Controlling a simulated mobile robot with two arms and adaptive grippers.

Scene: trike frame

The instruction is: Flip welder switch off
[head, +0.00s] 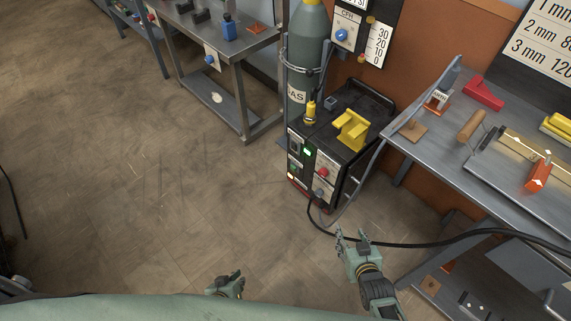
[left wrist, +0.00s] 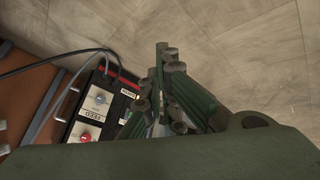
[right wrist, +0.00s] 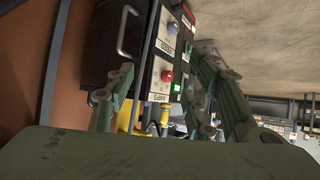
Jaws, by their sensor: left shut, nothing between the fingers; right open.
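The welder (head: 330,150) is a black box on the floor by the orange panel, with knobs and a lit green indicator on its front. Its front panel also shows in the left wrist view (left wrist: 97,105) and in the right wrist view (right wrist: 165,75). The power switch's position is too small to tell. My left gripper (head: 238,276) is shut and empty, low over the floor, apart from the welder. My right gripper (head: 352,236) is open and empty, in front of and below the welder's front, not touching it.
A yellow holder (head: 351,130) sits on the welder, with a gas cylinder (head: 308,50) behind. A black cable (head: 440,240) runs from the welder to the right. A metal workbench (head: 440,130) stands at right, another table (head: 225,55) at back left.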

